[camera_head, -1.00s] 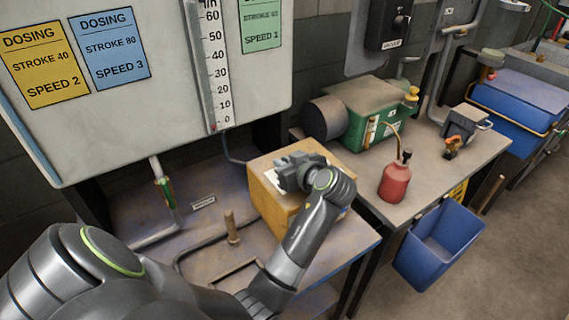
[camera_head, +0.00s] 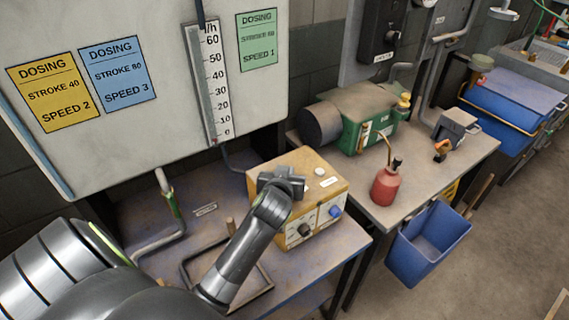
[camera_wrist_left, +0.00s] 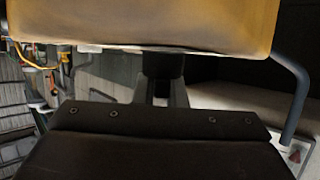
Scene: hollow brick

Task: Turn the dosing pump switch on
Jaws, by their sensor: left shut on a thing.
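The dosing pump is a yellow box (camera_head: 319,193) on the near bench in the head view, with a black knob (camera_head: 305,230) and a blue knob (camera_head: 335,212) on its front. My left gripper (camera_head: 281,183) is at the left part of the pump's top. In the left wrist view the yellow housing (camera_wrist_left: 150,25) fills the top. There my left gripper (camera_wrist_left: 163,92) is shut on a small dark part (camera_wrist_left: 163,65) against the housing, which appears to be the switch. The switch's position cannot be told; my gripper hides it in the head view.
A red oil can (camera_head: 385,187) and a green motor unit (camera_head: 372,133) stand on the bench to the right. A blue bin (camera_head: 430,250) hangs in front. A flow gauge (camera_head: 213,85) and dosing cards, including a blue one (camera_head: 117,75), are on the panel behind.

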